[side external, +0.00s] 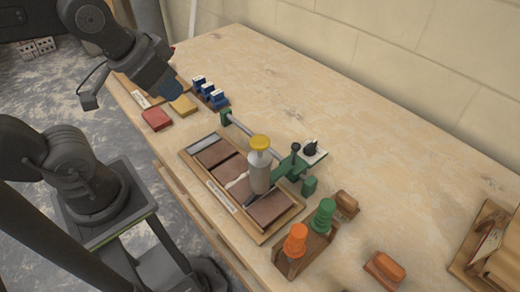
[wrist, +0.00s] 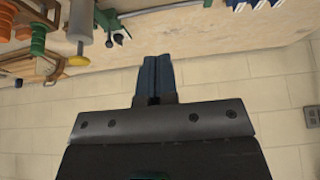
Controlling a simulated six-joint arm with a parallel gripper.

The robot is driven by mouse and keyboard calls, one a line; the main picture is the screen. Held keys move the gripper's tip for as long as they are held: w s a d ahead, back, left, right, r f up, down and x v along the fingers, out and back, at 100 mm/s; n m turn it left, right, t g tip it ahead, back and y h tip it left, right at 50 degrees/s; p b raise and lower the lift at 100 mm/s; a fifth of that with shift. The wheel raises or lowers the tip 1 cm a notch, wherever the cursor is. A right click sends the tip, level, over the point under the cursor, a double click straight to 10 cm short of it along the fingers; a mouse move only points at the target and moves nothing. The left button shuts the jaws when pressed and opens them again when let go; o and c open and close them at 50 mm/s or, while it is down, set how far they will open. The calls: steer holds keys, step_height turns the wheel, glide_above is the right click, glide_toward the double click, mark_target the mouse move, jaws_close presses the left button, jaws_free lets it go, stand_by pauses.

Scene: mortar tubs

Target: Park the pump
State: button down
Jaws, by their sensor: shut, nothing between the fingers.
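A grey cylinder with a yellow cap (side external: 260,172), which looks like the pump, stands upright over a wooden tray (side external: 262,238) of brown slabs. It sits beside a green bracket (side external: 290,170) with a dark upright knob, on a rail (side external: 258,138). A pale streak lies on the slabs left of the cylinder. The cylinder also shows at the top left of the wrist view (wrist: 80,22). My gripper (side external: 174,92) is shut and empty, above the table's far left part, well away from the cylinder. Its blue fingers are together in the wrist view (wrist: 155,70).
Blue-and-white pieces (side external: 210,92) stand in a row near my gripper, beside red (side external: 156,118) and yellow (side external: 183,105) blocks. Green (side external: 322,216) and orange (side external: 295,241) spool-like pieces stand in a wooden holder in front. A wooden box (side external: 490,250) is at right. The table's back right is clear.

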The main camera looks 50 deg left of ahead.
steer(key=c, duration=1.8)
jaws_free()
steer(key=shift+o, duration=0.6)
steer(key=shift+w+r, duration=0.1)
steer(key=o, duration=0.7)
steer(key=w+d+r+m+g, duration=0.1)
steer(key=w+d+g, duration=0.1)
steer(key=w+d, duration=0.3)
steer(key=w, duration=0.4)
steer(key=shift+d+r+g+h, duration=0.25)
steer(key=shift+g+h, duration=0.05)
steer(key=shift+g, duration=0.1)
steer(key=m+g, duration=0.1)
steer(key=g, duration=0.2)
glide_above(296, 145)
step_height(296, 145, down, 6)
steer(key=r, duration=0.1)
steer(key=shift+w+f, duration=0.2)
steer(key=shift+f, duration=0.55)
step_height(296, 145, down, 13)
steer(key=shift+a+f, duration=0.1)
steer(key=shift+c, duration=0.2)
jaws_close()
